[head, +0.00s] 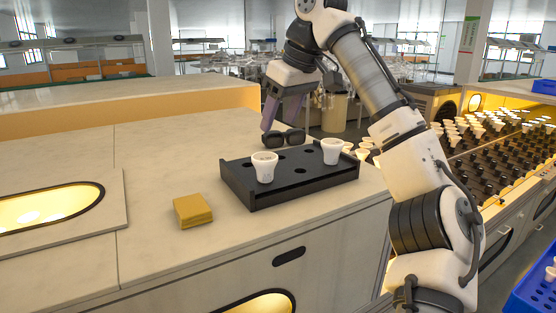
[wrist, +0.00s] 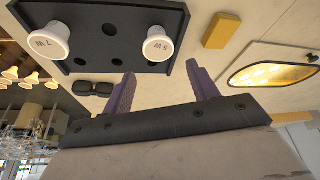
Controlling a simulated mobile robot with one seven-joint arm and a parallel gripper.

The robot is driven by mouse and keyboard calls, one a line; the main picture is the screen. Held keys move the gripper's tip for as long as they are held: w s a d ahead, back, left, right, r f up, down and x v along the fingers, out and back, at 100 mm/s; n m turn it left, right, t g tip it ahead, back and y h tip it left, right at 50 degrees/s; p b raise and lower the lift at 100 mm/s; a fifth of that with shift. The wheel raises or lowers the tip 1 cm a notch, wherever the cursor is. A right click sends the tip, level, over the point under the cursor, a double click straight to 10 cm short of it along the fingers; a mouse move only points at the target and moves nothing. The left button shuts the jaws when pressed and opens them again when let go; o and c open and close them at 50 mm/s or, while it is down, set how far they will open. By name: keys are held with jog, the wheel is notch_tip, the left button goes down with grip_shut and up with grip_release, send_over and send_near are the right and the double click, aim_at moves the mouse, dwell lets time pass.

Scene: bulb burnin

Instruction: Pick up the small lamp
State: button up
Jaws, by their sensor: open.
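Two white lamps stand in a black tray with round holes (head: 318,190), which also shows in the wrist view (wrist: 140,65). One lamp (head: 264,168) is at the tray's left front; in the wrist view it (wrist: 157,45) seems marked 5 W. The other lamp (head: 332,152) is at the right; in the wrist view it (wrist: 48,42) seems marked 7 W. They look nearly alike in size, so I cannot tell which is the small one. My gripper (head: 284,122) is open and empty above the tray's far side, its purple fingers (wrist: 160,72) apart from both lamps.
Dark sunglasses (head: 283,138) lie behind the tray, near my fingers. A yellow pad (head: 193,211) lies left of the tray. A lit oval window (head: 48,206) is at far left. Racks of lamps (head: 490,140) stand at right. The counter between is clear.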

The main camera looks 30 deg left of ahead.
aim_at(266, 157)
jog(key=x, duration=0.8)
jog(key=shift+w+f, duration=0.2)
jog(key=shift+p+x, duration=1.15)
jog(key=shift+x, duration=1.55)
jog(key=c, duration=0.6)
jog(key=shift+c, duration=0.2)
jog(key=shift+r, duration=0.15)
